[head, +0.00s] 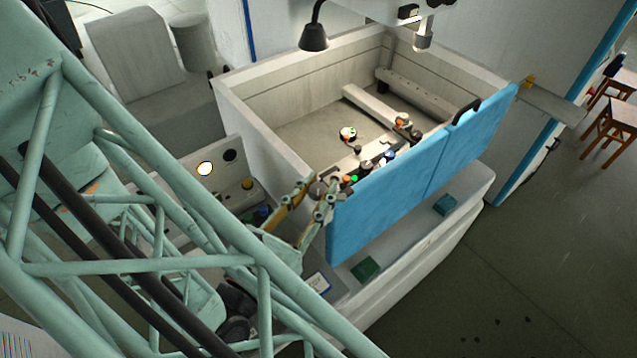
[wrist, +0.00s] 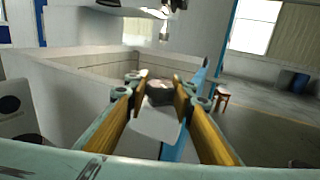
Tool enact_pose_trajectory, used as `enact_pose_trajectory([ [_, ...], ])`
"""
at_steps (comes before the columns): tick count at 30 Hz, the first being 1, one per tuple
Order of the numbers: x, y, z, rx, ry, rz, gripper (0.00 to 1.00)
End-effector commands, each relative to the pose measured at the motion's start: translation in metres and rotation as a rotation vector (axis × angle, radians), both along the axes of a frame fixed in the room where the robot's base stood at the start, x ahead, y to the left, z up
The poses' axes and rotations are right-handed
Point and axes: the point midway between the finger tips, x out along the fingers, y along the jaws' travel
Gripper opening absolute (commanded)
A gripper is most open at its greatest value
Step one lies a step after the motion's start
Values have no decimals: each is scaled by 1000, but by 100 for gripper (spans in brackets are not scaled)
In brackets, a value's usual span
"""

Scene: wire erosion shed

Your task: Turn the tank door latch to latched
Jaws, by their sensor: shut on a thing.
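The tank door (head: 400,185) is a tall blue panel along the front of the grey tank, upright in the head view. The tank door latch (wrist: 160,92) shows in the wrist view as a dark, rounded knob above a pale grey plate. My gripper (head: 322,186) is at the door's left end in the head view. In the wrist view its two yellow-padded fingers (wrist: 160,88) close on the latch from both sides. The latch is mostly hidden by the fingers in the head view, and I cannot tell which way it is turned.
The open tank (head: 300,125) holds clamps and small parts near the door. A control panel with a lit round lamp (head: 205,169) stands left of my gripper. Green blocks (head: 365,269) lie on the ledge below the door. A lamp (head: 314,36) hangs above the tank.

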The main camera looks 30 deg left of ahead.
Motion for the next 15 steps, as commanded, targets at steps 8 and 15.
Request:
enact_pose_trajectory([
  [8,0,0,4,-2,-1,37,12],
  [15,0,0,3,-2,0,67,12],
])
